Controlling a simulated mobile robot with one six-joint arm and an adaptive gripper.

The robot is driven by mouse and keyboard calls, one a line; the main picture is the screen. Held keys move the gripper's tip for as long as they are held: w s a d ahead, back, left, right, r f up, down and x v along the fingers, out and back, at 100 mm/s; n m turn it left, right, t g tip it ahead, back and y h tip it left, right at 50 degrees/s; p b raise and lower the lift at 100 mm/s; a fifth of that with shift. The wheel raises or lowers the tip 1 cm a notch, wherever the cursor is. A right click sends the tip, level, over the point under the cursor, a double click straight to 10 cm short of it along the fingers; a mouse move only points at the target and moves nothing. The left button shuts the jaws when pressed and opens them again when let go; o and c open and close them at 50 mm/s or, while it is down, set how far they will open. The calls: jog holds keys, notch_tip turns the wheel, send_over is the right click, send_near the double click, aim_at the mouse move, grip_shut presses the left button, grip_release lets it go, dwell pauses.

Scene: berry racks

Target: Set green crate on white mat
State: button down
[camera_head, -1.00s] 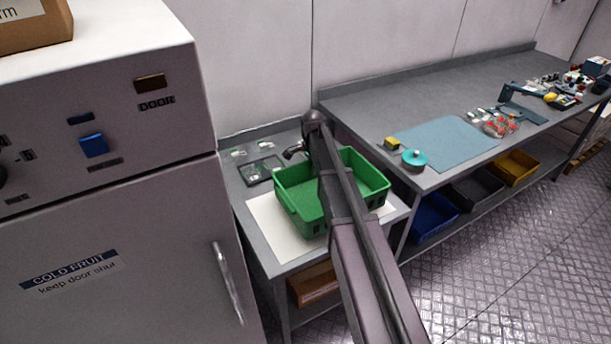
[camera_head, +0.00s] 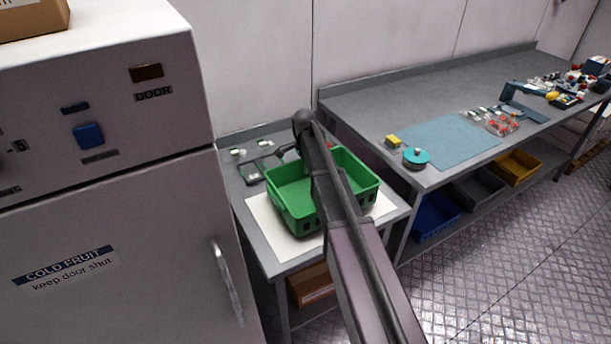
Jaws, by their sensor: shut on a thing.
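The green crate (camera_head: 293,203) is over the white mat (camera_head: 268,221) on the small grey table between the cabinet and the long bench. It looks upright and empty in the part that shows. The mat shows to the left of, in front of and to the right of the crate. I cannot tell whether the crate touches the mat or hangs just above it. My arm crosses in front of the crate. My gripper (camera_head: 287,152) is at the crate's far side, mostly hidden behind the arm and crate wall, and is shut on the crate.
A white cabinet (camera_head: 120,230) labelled cold fruit stands close on the left. Small dark trays (camera_head: 250,172) lie behind the crate. The long bench at right holds a blue mat (camera_head: 447,143), a teal round object (camera_head: 416,156) and a yellow block (camera_head: 393,141). Bins sit below it.

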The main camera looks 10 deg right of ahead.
jog(key=shift+f+b, duration=0.65)
jog(key=shift+f, duration=0.45)
jog(key=c, duration=0.8)
grip_release()
notch_tip(320, 180, up, 12)
jog(key=p, duration=1.2)
jog(key=shift+w, duration=0.15)
